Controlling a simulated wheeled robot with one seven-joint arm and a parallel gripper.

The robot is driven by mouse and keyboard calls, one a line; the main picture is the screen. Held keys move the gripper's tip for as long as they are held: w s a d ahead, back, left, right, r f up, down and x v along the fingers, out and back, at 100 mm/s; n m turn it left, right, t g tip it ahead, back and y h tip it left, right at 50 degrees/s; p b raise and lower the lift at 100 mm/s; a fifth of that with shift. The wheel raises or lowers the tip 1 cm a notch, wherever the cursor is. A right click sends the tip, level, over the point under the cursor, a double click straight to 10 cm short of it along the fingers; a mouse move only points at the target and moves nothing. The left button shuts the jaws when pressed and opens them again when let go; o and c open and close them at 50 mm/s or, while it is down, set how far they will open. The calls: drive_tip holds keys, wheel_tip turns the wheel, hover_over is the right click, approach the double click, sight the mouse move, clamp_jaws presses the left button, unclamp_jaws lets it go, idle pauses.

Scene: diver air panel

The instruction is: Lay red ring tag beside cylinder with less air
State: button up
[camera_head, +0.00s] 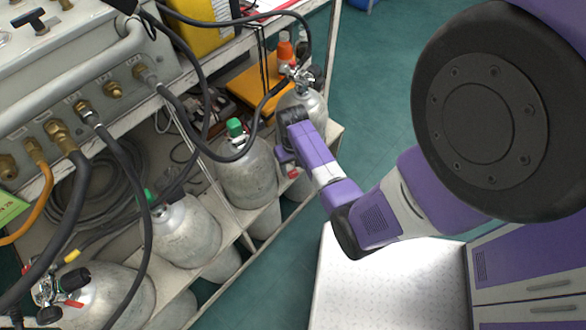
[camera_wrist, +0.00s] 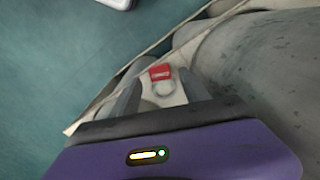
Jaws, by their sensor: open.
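The red ring tag (camera_wrist: 160,72), a red label on a pale ring, shows in the wrist view between my fingertips, over a narrow light rack surface beside a grey cylinder (camera_wrist: 270,75). A bit of red (camera_head: 293,174) shows below my gripper in the head view. My gripper (camera_wrist: 158,92) is open around the tag, with a finger on either side; I cannot tell whether they touch it. In the head view my gripper (camera_head: 284,157) is low beside the far cylinder (camera_head: 302,106) and a green-capped cylinder (camera_head: 248,178). No gauge reading is legible.
Another green-capped cylinder (camera_head: 185,232) and a near cylinder (camera_head: 110,298) stand along the rack. Black hoses (camera_head: 205,90) hang from the air panel (camera_head: 70,110) over them. An orange-yellow case (camera_head: 255,88) lies behind.

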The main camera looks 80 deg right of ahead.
sight(294, 173)
wheel_tip(294, 173, up, 10)
drive_tip(key=p, duration=0.2)
drive_tip(key=shift+f, duration=0.15)
drive_tip(key=shift+s, duration=0.1)
idle(0.4)
